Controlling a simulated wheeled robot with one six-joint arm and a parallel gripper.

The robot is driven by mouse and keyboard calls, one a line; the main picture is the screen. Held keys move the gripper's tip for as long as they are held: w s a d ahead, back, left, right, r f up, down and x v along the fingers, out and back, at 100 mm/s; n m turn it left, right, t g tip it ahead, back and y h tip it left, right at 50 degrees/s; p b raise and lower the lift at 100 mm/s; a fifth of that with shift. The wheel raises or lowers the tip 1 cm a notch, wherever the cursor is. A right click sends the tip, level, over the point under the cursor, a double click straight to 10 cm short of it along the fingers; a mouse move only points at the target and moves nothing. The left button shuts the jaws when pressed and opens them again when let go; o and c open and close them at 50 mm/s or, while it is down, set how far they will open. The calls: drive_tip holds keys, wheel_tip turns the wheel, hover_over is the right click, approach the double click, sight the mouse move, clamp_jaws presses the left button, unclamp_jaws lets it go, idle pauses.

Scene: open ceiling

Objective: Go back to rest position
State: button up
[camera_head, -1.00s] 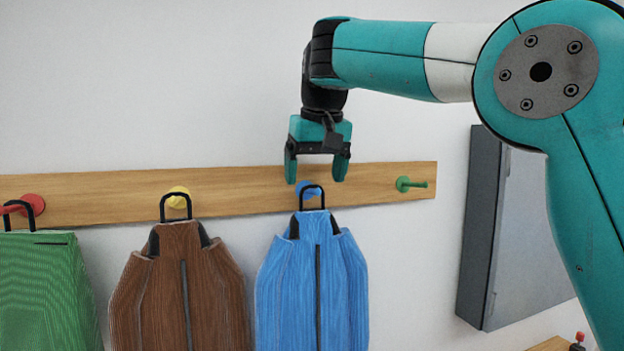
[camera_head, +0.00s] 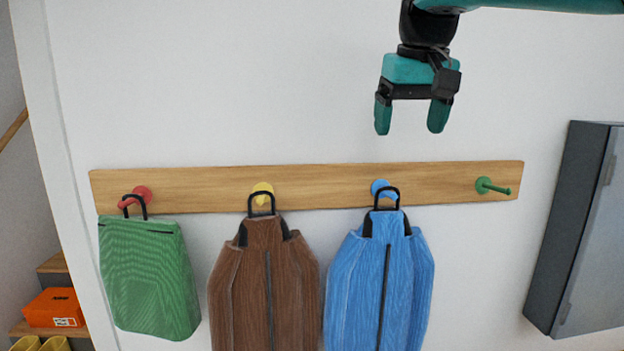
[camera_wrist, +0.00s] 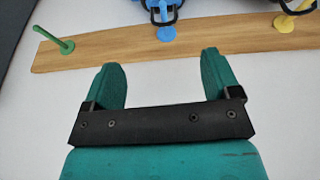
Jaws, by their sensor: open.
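My gripper (camera_head: 411,117) is open and empty in front of the white wall, above the wooden peg rail (camera_head: 320,183) and above the blue coat. In the wrist view, its two teal fingers (camera_wrist: 165,85) are spread apart with nothing between them. The blue coat (camera_head: 378,280) hangs by its black loop on the blue peg (camera_head: 382,188). The brown coat (camera_head: 263,285) hangs on the yellow peg (camera_head: 262,190). The green bag-like item (camera_head: 148,275) hangs on the red peg (camera_head: 140,194). The green peg (camera_head: 488,186) at the right is bare; it also shows in the wrist view (camera_wrist: 65,47).
A grey wall cabinet (camera_head: 575,235) stands out at the right. An orange box (camera_head: 54,308) sits on a wooden shelf at the lower left, with yellow shoes (camera_head: 42,344) below. The wall above the rail is clear.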

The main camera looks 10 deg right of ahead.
drive_tip(key=s+f+n+b, duration=0.2)
drive_tip(key=s+f+b, duration=0.25)
drive_tip(key=f, duration=0.65)
drive_tip(key=s+f+n+b, duration=0.2)
drive_tip(key=s+f+b, duration=0.25)
drive_tip(key=f, duration=0.65)
drive_tip(key=s+a+f+n+g+y+b, duration=0.1)
drive_tip(key=s+a+f+y+b, duration=0.1)
drive_tip(key=s+f, duration=0.5)
drive_tip(key=s+a+f+n+g+y+b, duration=0.1)
drive_tip(key=s+a+f+g+y+b, duration=0.1)
drive_tip(key=s+f, duration=0.5)
drive_tip(key=s+a, duration=0.1)
drive_tip(key=s, duration=0.2)
drive_tip(key=shift+s+f+b, duration=0.25)
drive_tip(key=shift+f+b, duration=0.1)
drive_tip(key=shift+b, duration=0.05)
